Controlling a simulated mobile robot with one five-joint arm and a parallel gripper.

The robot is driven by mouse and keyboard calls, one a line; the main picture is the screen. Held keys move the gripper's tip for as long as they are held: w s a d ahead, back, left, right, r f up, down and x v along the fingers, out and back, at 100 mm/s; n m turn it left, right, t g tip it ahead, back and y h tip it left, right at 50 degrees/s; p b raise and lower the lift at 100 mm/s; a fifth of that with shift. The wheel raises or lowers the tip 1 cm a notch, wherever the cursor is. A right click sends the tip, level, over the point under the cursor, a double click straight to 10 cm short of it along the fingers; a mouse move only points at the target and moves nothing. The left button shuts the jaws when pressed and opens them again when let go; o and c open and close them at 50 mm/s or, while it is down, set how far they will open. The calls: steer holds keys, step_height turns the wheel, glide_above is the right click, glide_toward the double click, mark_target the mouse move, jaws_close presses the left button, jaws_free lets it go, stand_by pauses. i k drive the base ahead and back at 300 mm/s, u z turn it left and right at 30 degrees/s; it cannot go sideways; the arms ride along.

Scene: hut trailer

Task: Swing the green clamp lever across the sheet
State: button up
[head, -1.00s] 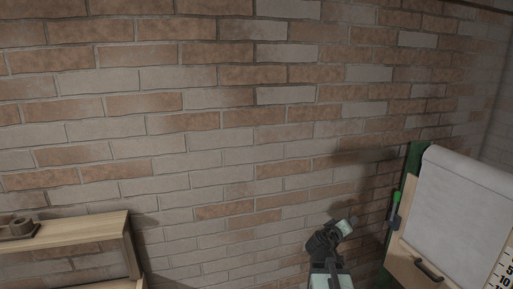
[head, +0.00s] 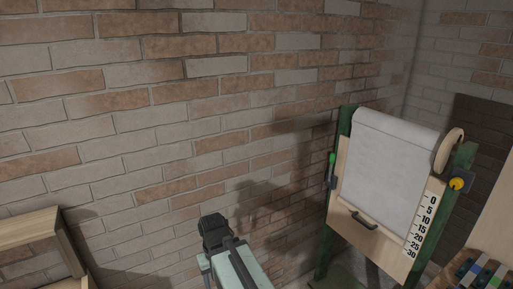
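The green clamp lever (head: 332,159) is a small bright green grip on a dark shaft. It stands upright at the left edge of the board, beside the sheet. The pale grey sheet (head: 385,165) hangs from a roll at the top of the wooden board (head: 372,240). My gripper (head: 213,228) is a dark shape at the end of my pale arm, low in the middle of the picture. It is left of and apart from the lever. Its fingers are too dark and small to tell whether they are open.
The board has a dark handle (head: 364,221), a scale strip (head: 425,222), a yellow knob (head: 457,184) and green posts (head: 324,250). A wooden shelf (head: 35,230) is at lower left. Colourful items (head: 480,272) lie at lower right. The brick wall (head: 170,130) is behind.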

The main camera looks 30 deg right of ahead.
mark_target(332, 156)
steer(key=u, duration=1.65)
steer(key=k, duration=1.1)
steer(key=z, duration=1.4)
steer(key=i, duration=0.85)
